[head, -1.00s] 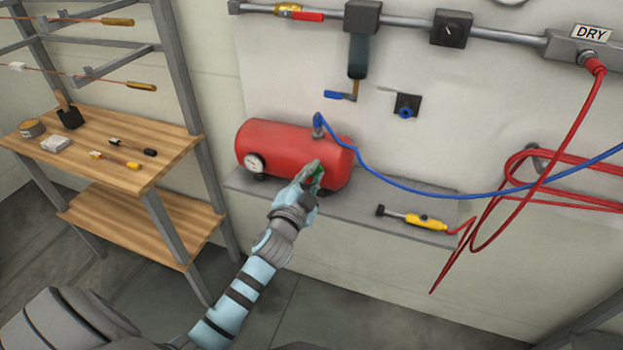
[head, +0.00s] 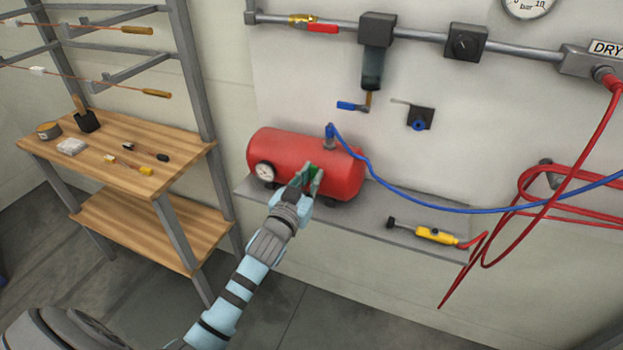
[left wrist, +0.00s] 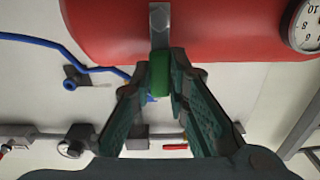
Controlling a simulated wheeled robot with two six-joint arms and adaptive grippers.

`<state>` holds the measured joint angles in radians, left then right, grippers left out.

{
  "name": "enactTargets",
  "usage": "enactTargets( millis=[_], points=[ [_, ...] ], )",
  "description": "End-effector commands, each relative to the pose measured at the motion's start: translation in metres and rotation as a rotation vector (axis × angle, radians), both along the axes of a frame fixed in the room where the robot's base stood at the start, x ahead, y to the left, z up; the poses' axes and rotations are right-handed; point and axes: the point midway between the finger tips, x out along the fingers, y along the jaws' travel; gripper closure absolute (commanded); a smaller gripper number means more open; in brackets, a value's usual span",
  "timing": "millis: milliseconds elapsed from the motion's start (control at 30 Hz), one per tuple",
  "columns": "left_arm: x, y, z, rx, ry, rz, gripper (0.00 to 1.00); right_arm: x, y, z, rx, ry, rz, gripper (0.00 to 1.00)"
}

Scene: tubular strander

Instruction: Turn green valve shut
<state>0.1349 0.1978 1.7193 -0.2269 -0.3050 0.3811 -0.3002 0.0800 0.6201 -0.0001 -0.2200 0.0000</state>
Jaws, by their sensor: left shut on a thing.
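The green valve (left wrist: 159,76) shows in the left wrist view, between the fingertips of my left gripper (left wrist: 159,82). It sits at the end of a grey fitting (left wrist: 159,25) on the red tank (left wrist: 230,30). In the head view my left gripper (head: 309,178) is at the front of the red tank (head: 275,145), with a bit of the green valve (head: 312,172) showing between its fingers. The fingers are shut on the valve and hide part of it. My right gripper is not in view.
The tank rests on a grey shelf (head: 385,222) with a yellow tool (head: 436,235). A blue hose (head: 430,207) runs right from the tank top. Red hose (head: 540,200) hangs at right. A wooden bench (head: 110,150) stands at left.

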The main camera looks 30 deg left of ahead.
Motion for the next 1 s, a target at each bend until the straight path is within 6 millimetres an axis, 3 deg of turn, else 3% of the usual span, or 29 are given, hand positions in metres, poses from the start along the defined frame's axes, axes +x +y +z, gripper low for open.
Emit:
enactTargets(
  millis=[600, 633, 733, 1000],
  points=[
    [-0.0011, 0.0022, -0.0051, -0.053, 0.007, 0.001, 1.00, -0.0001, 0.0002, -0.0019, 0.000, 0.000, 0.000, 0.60],
    [-0.0011, 0.0022, -0.0052, -0.053, 0.007, 0.001, 0.82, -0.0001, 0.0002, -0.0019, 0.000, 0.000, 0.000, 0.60],
    [-0.0010, 0.0022, -0.0043, -0.052, 0.005, 0.001, 0.66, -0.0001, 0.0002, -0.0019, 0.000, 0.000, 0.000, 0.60],
    [-0.0006, 0.0022, -0.0020, -0.048, 0.000, 0.001, 0.64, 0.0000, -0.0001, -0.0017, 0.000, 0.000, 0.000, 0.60]
  ],
)
